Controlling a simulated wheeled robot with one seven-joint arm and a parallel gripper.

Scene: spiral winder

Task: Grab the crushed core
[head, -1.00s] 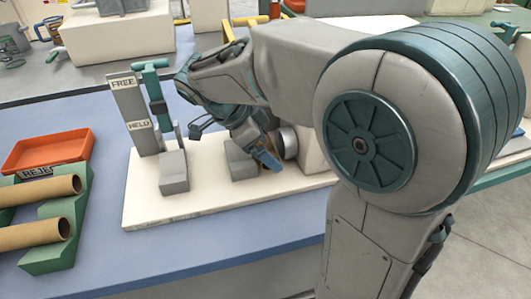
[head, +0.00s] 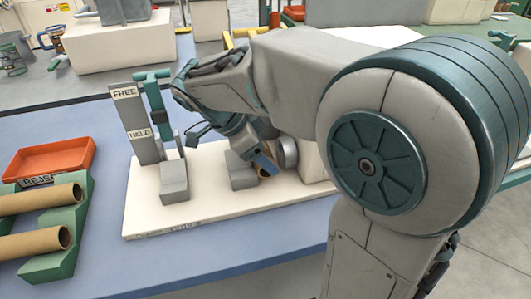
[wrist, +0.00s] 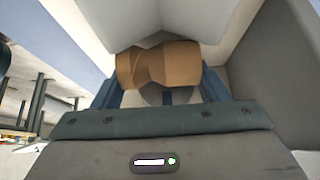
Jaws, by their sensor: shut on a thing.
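The crushed core (wrist: 160,65) is a short, brown cardboard tube with a pinched, dented middle. It lies crosswise between my fingers in the wrist view. My gripper (head: 264,165) is shut on it, beside the grey round end of the winder (head: 287,152) in the head view. My arm and gripper hide most of the core there. I cannot tell whether the core still touches the machine.
A post marked FREE and HELD (head: 137,125) stands left of my gripper, with a teal lever (head: 153,88) up near FREE. Grey blocks sit on the cream base (head: 155,220). An orange tray (head: 50,160) and a green rack (head: 75,225) holding brown tubes are at the left.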

